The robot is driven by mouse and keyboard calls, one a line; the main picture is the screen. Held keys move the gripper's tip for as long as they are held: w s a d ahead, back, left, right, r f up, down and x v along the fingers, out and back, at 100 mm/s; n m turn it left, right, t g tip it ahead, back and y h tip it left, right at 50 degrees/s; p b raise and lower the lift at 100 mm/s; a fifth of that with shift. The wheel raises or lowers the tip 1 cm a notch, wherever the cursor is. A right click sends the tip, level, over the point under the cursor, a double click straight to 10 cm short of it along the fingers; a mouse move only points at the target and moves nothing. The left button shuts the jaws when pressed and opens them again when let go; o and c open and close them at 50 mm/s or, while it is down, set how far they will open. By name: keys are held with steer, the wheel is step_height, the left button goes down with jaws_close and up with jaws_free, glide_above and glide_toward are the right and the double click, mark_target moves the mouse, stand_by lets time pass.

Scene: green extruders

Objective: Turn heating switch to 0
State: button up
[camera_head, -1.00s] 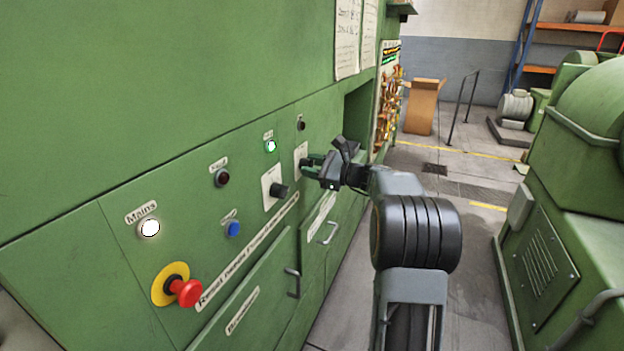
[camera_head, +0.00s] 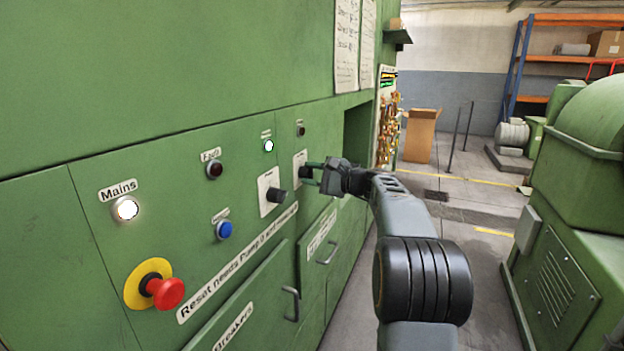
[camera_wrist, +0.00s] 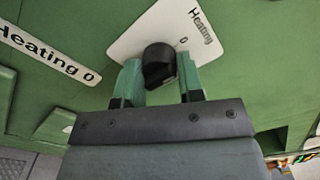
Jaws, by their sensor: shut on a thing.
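The heating switch (camera_wrist: 158,65) is a black knob on a white plate (camera_wrist: 150,30) marked "Heating" and "0", seen in the wrist view. In the head view the knob (camera_head: 306,172) sits on its white plate at the right end of the panel's row of controls. My gripper (camera_wrist: 158,80) has its two green fingers on either side of the knob and is shut on it. In the head view my gripper (camera_head: 314,174) reaches the panel from the right. The knob's pointer direction is hard to tell.
Another black knob (camera_head: 276,195) sits left of the gripped one. A red emergency button (camera_head: 165,293), a blue button (camera_head: 224,230) and a lit Mains lamp (camera_head: 126,209) are further left. Drawer handles (camera_head: 290,303) stick out below. A green machine (camera_head: 575,210) stands right, across open floor.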

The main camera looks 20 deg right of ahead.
stand_by(0.4)
steer(key=o, duration=0.9)
steer(key=v, duration=1.3)
steer(key=shift+s+d, duration=0.3)
